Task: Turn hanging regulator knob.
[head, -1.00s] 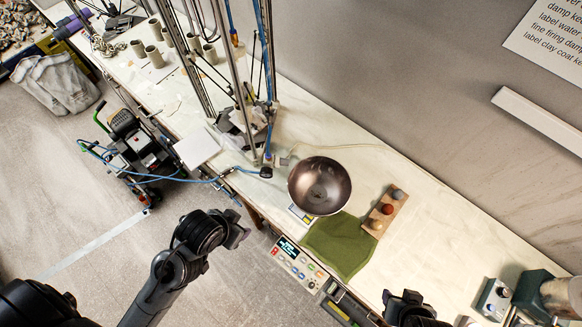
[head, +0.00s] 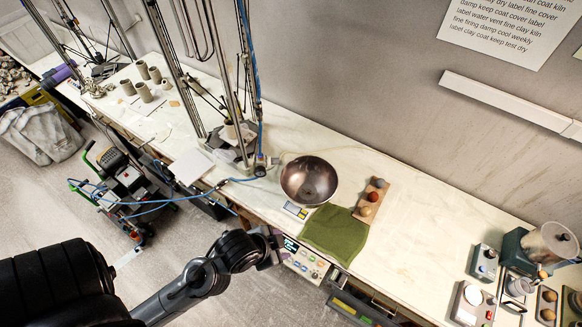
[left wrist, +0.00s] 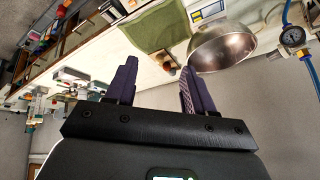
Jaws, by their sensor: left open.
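The hanging regulator (head: 262,165) hangs on a blue hose beside the metal frame, left of the steel bowl in the head view. In the left wrist view its round pressure gauge (left wrist: 293,36) shows at the upper right edge with blue hose above and below. I cannot make out its knob clearly. My left gripper (head: 276,246) is in front of the table's front edge, below and apart from the regulator. In the left wrist view its two dark fingers (left wrist: 157,80) are spread apart with nothing between them. My right gripper is out of view.
A steel bowl (head: 310,181) stands on a scale (head: 296,210) by a green cloth (head: 334,230) and a board of clay balls (head: 371,199). A control panel (head: 305,260) sits at the table's front edge near my left gripper. Blue hose runs left to a wheeled machine (head: 122,185).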

